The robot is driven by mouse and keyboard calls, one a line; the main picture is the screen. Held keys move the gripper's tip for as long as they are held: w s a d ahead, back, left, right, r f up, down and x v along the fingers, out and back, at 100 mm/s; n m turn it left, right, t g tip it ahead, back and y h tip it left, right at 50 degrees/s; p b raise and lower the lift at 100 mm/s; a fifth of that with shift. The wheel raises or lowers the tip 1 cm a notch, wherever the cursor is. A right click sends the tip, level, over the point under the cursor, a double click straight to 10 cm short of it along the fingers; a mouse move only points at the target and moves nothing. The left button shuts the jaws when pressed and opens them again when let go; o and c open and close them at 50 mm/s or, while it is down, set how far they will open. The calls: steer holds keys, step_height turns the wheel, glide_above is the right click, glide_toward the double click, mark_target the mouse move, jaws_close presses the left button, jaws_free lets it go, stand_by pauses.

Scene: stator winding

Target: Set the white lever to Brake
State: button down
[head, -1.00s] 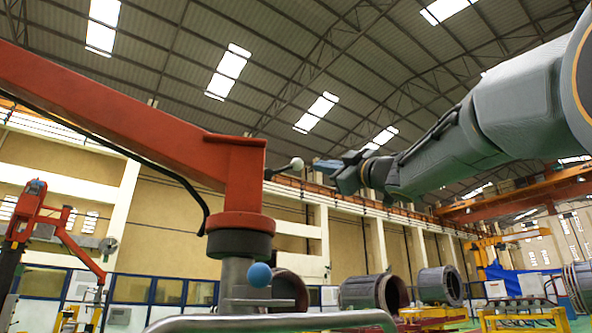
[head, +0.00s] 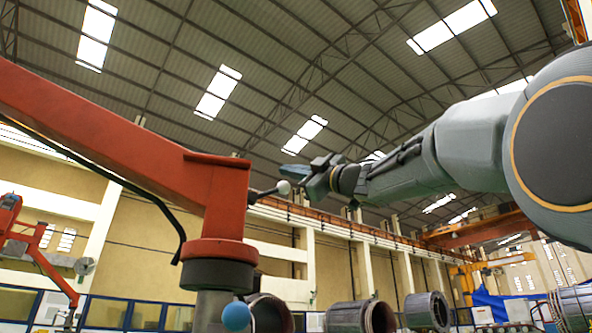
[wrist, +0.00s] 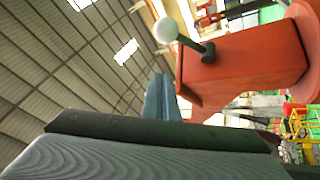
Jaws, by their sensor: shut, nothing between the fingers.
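The white lever is a white ball knob (head: 284,187) on a dark stalk that sticks out to the right from the end of the red crane arm (head: 215,205). In the wrist view the knob (wrist: 165,31) stands out from the red housing (wrist: 245,58), upper middle. My gripper (head: 290,171) comes in from the right; its blue fingertips show just above the knob in the head view. In the wrist view its fingers (wrist: 160,97) are together and empty, below the knob in the picture. I cannot tell whether they touch the knob. No Brake label is legible.
A blue ball (head: 236,316) shows low by the red arm's post. Large stator cylinders (head: 362,316) stand on the floor behind. Another red machine (head: 35,250) is at the far left. The air around the knob's right side is open, apart from my arm.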

mark_target(270, 193)
steer(key=w+a+p, duration=0.1)
steer(key=w+p, duration=0.2)
steer(key=w, duration=0.3)
steer(key=shift+a+r, duration=0.2)
steer(key=shift+a, duration=0.1)
steer(key=shift+d, duration=0.1)
